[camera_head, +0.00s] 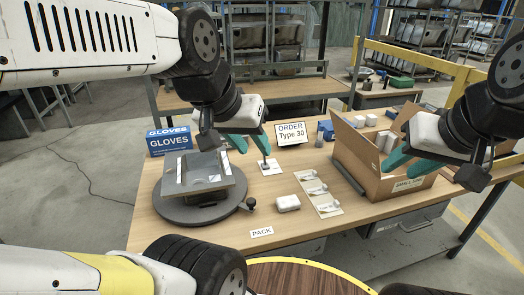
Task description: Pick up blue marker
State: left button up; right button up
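I cannot pick out a blue marker with certainty. A small blue object (326,129) lies at the back of the table beside a small grey cylinder (320,140); its shape is too small to tell. My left gripper (255,152) has its teal fingers spread above the table. A small dark item (264,164) on a white card (271,169) is just below its right fingertip; I cannot tell whether they touch.
A blue GLOVES box (169,141) and an ORDER sign (291,133) stand behind. A white packet (287,203), a strip with several pieces (319,194) and a PACK label (261,232) lie in front.

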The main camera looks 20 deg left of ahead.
aim_at(322, 127)
jog(key=i+l+u, duration=0.1)
jog(key=u, duration=0.85)
jog(key=l+u, duration=0.4)
jog(key=l, duration=0.25)
jog(key=k+l+u, duration=0.1)
jog(key=l+u, duration=0.35)
jog(key=l, duration=0.2)
jog(key=k+l, duration=0.1)
jog(key=l, duration=0.95)
jog(key=k+u, duration=0.05)
